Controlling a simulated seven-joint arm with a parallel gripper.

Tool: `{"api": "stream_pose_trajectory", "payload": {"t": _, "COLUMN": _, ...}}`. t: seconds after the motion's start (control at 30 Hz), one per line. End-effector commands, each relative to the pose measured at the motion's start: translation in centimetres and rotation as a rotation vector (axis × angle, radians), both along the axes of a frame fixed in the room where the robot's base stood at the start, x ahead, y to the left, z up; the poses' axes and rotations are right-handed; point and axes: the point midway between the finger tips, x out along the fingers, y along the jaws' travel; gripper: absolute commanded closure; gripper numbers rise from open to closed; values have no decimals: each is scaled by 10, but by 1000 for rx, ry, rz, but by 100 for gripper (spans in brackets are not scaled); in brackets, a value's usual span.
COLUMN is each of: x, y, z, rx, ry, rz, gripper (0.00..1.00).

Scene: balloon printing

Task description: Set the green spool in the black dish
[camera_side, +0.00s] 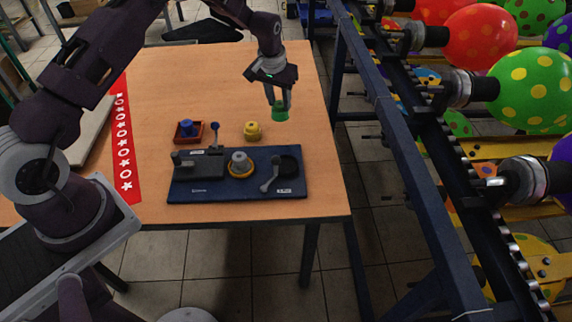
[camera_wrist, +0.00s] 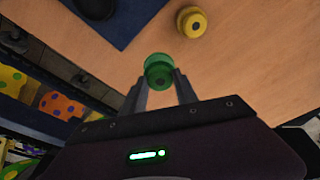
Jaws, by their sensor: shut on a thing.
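My gripper (camera_side: 281,100) is shut on the green spool (camera_side: 280,114), which hangs at its fingertips over the wooden table. In the wrist view the green spool (camera_wrist: 158,66) sits upright between the two fingers. The black dish (camera_side: 289,165) is at the right end of the dark blue board (camera_side: 218,193), nearer the side camera than my gripper. In the wrist view the dish (camera_wrist: 95,7) is cut off by the top edge, at upper left. The spool is apart from the dish and the board.
A yellow spool (camera_side: 252,131) stands behind the board, left of my gripper. A red tray (camera_side: 181,139) holds a blue spool (camera_side: 187,127). A grey lever (camera_side: 271,176) stands on the board beside the dish. A conveyor with balloons (camera_side: 535,87) runs along the right.

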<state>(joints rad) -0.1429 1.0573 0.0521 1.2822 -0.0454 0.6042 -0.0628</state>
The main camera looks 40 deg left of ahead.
Motion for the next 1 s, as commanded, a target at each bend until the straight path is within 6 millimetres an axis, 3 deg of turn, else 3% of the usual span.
{"api": "stream_pose_trajectory", "payload": {"t": 0.17, "x": 0, "y": 0, "z": 0, "rx": 0, "ry": 0, "rz": 0, "gripper": 94}}
{"api": "stream_pose_trajectory", "payload": {"t": 0.27, "x": -6, "y": -11, "z": 1, "rx": 0, "ry": 1, "rz": -3, "gripper": 94}}
{"api": "stream_pose_trajectory", "payload": {"t": 0.5, "x": -58, "y": -78, "z": 9, "rx": 2, "ry": 3, "rz": -8, "gripper": 94}}
{"api": "stream_pose_trajectory", "payload": {"t": 0.63, "x": -87, "y": -102, "z": 13, "rx": 1, "ry": 1, "rz": -5, "gripper": 94}}
{"api": "stream_pose_trajectory", "payload": {"t": 0.77, "x": -98, "y": -110, "z": 13, "rx": 0, "ry": -1, "rz": -1, "gripper": 94}}
{"api": "stream_pose_trajectory", "payload": {"t": 1.0, "x": -99, "y": -109, "z": -10, "rx": 0, "ry": 2, "rz": 0, "gripper": 94}}
